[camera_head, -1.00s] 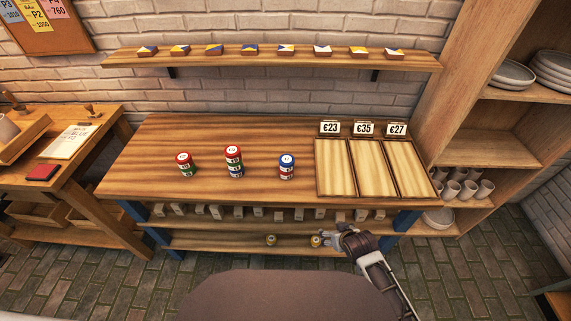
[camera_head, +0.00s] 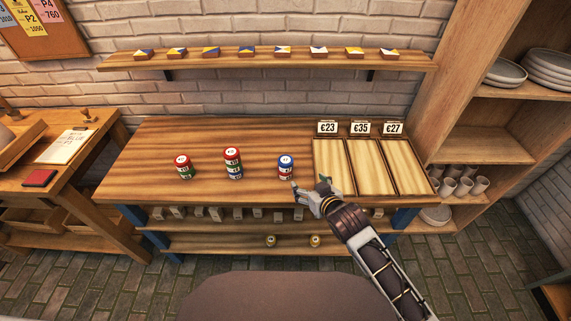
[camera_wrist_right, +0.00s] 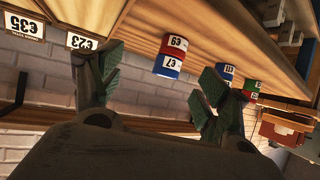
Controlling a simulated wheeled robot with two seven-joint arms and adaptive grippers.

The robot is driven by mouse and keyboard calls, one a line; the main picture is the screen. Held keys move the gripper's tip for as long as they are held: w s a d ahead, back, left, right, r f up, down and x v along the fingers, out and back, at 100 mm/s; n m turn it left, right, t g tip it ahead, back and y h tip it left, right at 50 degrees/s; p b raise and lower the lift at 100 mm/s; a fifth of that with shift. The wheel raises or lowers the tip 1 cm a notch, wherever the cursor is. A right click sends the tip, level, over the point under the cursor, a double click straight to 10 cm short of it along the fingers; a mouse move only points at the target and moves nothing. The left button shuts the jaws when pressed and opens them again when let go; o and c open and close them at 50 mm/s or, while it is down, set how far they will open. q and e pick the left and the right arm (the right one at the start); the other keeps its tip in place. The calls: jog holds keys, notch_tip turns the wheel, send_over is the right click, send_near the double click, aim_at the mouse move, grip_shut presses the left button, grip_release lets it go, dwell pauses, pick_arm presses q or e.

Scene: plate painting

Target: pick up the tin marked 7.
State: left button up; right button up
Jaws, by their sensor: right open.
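That view is upside down, so this tin is the upper one, resting on a tin marked 9 (camera_wrist_right: 177,44). In the head view this short stack (camera_head: 286,167) stands on the table, left of the price trays. My right gripper (camera_head: 311,186) is open and empty, in front of the stack and to its right, apart from it. In the right wrist view the tins lie beyond the gap between its fingers (camera_wrist_right: 160,80). My left gripper is out of view.
Two other tin stacks stand left on the table: one red and green (camera_head: 185,167), one taller (camera_head: 233,162). Trays (camera_head: 335,166) with price cards lie to the right. A wall shelf (camera_head: 265,60) holds several painted blocks. Tabletop between the stacks is clear.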

aim_at(288, 163)
jog(key=a+r, duration=0.1)
jog(key=w+a+r+t+y, duration=0.1)
jog(key=shift+a+r+n, duration=0.3)
jog(key=shift+r, duration=0.1)
jog(key=shift+w, duration=0.1)
jog(key=shift+x, duration=4.25)
jog(key=shift+w+a, duration=0.1)
jog(key=shift+a, duration=0.05)
jog(key=shift+x, duration=2.45)
jog(key=c, duration=1.2)
